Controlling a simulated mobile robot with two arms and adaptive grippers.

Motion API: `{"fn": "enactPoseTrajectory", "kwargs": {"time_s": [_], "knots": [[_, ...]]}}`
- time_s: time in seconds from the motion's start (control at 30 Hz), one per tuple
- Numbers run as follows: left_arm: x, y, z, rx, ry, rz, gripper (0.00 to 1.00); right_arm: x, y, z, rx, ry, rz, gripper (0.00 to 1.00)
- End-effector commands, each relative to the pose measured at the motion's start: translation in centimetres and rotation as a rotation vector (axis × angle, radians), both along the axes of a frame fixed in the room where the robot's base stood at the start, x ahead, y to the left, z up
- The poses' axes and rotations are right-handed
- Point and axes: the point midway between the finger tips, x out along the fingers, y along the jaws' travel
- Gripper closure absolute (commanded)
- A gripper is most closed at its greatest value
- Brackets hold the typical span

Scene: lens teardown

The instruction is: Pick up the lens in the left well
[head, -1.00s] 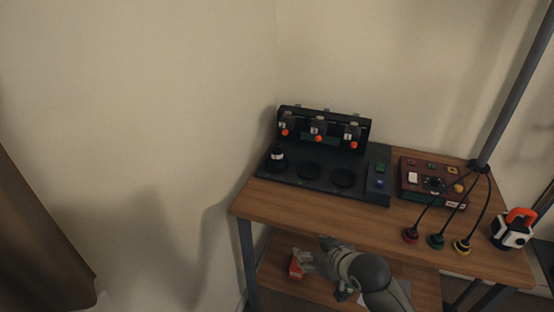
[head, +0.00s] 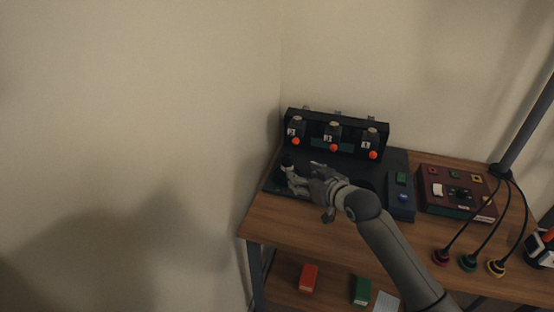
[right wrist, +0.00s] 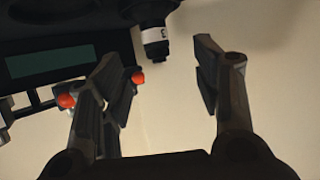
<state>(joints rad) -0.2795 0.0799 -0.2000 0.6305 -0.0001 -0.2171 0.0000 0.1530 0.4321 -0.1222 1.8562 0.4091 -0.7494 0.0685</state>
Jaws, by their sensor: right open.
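The lens (right wrist: 154,38) is a short black cylinder with a white marked band; the right wrist view shows it upside down at top centre, in the left well of the black deck (right wrist: 65,17). My left gripper is out of view.
A back panel with numbered units (head: 333,133) and orange knobs stands behind the wells. Red (head: 309,278) and green (head: 361,290) boxes lie on the lower shelf. The tabletop's front left is clear.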

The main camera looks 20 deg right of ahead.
Motion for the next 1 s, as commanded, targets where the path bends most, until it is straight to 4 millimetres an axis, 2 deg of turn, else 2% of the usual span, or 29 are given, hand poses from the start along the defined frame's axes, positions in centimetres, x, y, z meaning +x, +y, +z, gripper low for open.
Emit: {"fn": "enactPoseTrajectory", "kwargs": {"time_s": [0.17, 0.4, 0.53, 0.67, 0.77, 0.9, 1.0], "knots": [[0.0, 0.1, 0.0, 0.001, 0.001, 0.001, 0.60, 0.4, 0.1, -0.2, 0.001, 0.000, 0.000, 0.41], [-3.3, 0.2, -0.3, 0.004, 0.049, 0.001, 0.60, 3.4, 0.6, -1.4, 0.002, 0.001, -0.001, 0.41], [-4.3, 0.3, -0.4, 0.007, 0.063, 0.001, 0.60, 4.6, 0.8, -1.9, 0.000, 0.002, 0.000, 0.41], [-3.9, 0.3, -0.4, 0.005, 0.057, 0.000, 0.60, 5.1, 1.0, -2.1, 0.000, 0.002, 0.000, 0.41], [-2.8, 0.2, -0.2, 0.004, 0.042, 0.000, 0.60, 5.6, 1.0, -2.2, 0.000, 0.002, 0.001, 0.41], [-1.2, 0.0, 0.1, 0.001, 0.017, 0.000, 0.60, 7.2, 0.9, -2.3, 0.001, 0.001, 0.000, 0.41], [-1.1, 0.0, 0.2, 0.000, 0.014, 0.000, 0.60, 8.5, 0.8, -2.5, -0.001, 0.001, -0.001, 0.41]]}}
